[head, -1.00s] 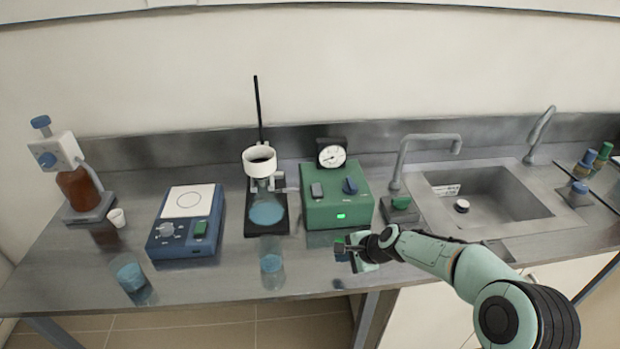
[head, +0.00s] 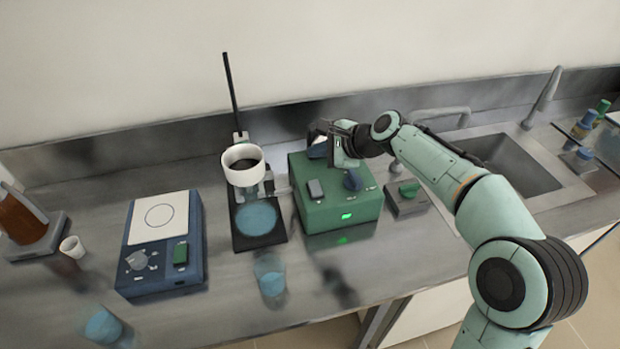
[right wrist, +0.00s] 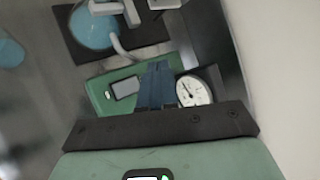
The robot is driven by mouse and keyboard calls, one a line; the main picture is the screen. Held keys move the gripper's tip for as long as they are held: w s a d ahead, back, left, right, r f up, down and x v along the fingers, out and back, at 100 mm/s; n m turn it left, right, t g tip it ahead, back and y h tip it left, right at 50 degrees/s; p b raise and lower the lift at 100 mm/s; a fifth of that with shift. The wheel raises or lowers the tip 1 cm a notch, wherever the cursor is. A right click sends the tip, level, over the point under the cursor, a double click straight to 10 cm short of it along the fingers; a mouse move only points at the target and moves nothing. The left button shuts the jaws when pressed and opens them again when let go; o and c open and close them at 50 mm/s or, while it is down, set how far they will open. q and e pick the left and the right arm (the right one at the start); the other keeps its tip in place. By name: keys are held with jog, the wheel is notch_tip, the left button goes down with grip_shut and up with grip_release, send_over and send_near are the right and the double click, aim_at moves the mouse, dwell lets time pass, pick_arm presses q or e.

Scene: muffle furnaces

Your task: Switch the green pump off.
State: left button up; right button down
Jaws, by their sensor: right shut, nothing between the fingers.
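The green pump (head: 337,212) stands on the bench, and its green lamp (head: 347,216) is lit. My right gripper (head: 318,150) is over the back part of the pump, shut and empty. In the right wrist view, the blue fingers (right wrist: 157,80) are together between the grey switch (right wrist: 125,87) and the white gauge (right wrist: 193,91). Whether they touch the pump cannot be told. My left gripper is not in view.
Left of the pump stands a filter stand with a white funnel (head: 243,165), then a blue hotplate (head: 160,272). A beaker of blue liquid (head: 270,278) is in front. Right are a small grey box with a green switch (head: 408,190) and the sink (head: 515,165).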

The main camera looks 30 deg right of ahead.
jog(key=shift+f, duration=0.15)
jog(key=b, duration=0.6)
send_over(316, 185)
jog(key=f, duration=0.7)
jog(key=shift+s+a+f, duration=0.15)
jog(key=shift+s+f, duration=0.05)
jog(key=shift+s, duration=0.1)
jog(key=shift+w+f, duration=0.15)
jog(key=shift+f, duration=0.45)
jog(key=shift+f+b, duration=0.1)
jog(key=shift+b, duration=0.2)
dwell(0.3)
jog(key=shift+f, duration=0.3)
jog(key=shift+w+f+b, duration=0.1)
jog(key=shift+f+b, duration=0.2)
jog(key=shift+f, duration=0.1)
dwell(0.6)
jog(key=shift+r, duration=0.2)
jog(key=shift+r+p, duration=0.7)
jog(key=shift+p, duration=0.1)
